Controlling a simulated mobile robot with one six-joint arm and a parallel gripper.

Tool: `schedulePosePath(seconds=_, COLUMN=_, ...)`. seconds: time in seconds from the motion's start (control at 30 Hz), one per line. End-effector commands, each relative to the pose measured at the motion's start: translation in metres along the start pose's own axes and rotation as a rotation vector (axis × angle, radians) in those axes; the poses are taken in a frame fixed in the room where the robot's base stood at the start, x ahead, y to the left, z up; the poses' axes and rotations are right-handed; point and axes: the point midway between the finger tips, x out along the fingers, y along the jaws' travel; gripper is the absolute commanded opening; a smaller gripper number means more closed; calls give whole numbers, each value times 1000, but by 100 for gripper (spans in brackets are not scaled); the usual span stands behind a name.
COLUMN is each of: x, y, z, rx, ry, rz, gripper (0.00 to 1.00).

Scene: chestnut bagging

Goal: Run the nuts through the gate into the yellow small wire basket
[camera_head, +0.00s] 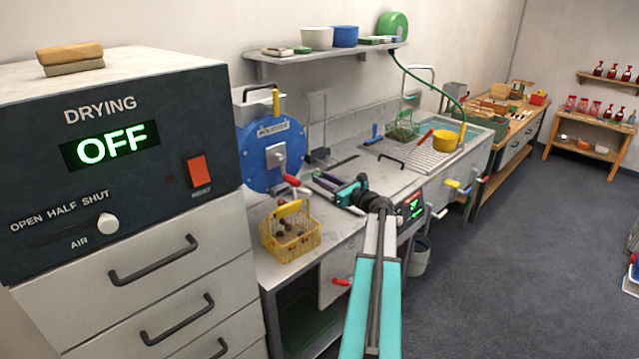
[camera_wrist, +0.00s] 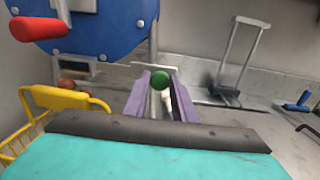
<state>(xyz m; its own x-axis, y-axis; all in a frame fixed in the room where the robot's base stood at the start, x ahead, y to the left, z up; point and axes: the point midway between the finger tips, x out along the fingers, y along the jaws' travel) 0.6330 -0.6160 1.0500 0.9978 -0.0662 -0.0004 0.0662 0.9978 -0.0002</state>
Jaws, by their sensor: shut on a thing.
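The yellow small wire basket (camera_head: 283,253) stands on the counter below the blue round polisher (camera_head: 257,155), with several brown nuts (camera_head: 290,229) in it. Its yellow handle (camera_wrist: 62,98) shows at the left of the wrist view. Brown nuts (camera_wrist: 68,84) show just below the grey outlet (camera_wrist: 74,67) on the polisher's front. My gripper (camera_wrist: 160,84), with purple fingers, is to the right of the outlet, shut on a pale lever with a green knob (camera_wrist: 161,80). The lever's far end is hidden. I cannot tell how far the gate is open.
A red crank handle (camera_head: 291,180) sticks out from the polisher's front. The drying cabinet (camera_head: 120,150), reading OFF, stands at the left. A sink with a drainer (camera_head: 425,158) and a yellow pot (camera_head: 445,141) lies further right. A shelf (camera_head: 325,52) hangs above.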

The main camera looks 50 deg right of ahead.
Motion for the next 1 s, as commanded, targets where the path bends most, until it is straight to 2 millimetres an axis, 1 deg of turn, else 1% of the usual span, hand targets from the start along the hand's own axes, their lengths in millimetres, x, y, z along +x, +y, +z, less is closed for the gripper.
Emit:
schedulePosePath(seconds=0.03, x=-1, y=-4, z=1, rx=-1, ry=-1, rz=-10, gripper=0)
schedulePosePath(seconds=0.17, x=-1, y=-5, z=2, rx=-1, ry=-1, rz=-12, gripper=0)
schedulePosePath(seconds=0.2, x=-1, y=-5, z=2, rx=-1, ry=-1, rz=-13, gripper=28)
schedulePosePath(seconds=0.3, x=-1, y=-5, z=2, rx=-1, ry=-1, rz=-12, gripper=43)
schedulePosePath(seconds=0.6, x=-1, y=-3, z=1, rx=-1, ry=-1, rz=-8, gripper=43)
schedulePosePath(seconds=0.73, x=-5, y=-3, z=1, rx=-1, ry=-1, rz=-8, gripper=43)
schedulePosePath(seconds=0.87, x=-14, y=-2, z=0, rx=-2, ry=-1, rz=-9, gripper=43)
schedulePosePath(seconds=1.0, x=-31, y=-2, z=0, rx=-2, ry=-1, rz=-9, gripper=43)
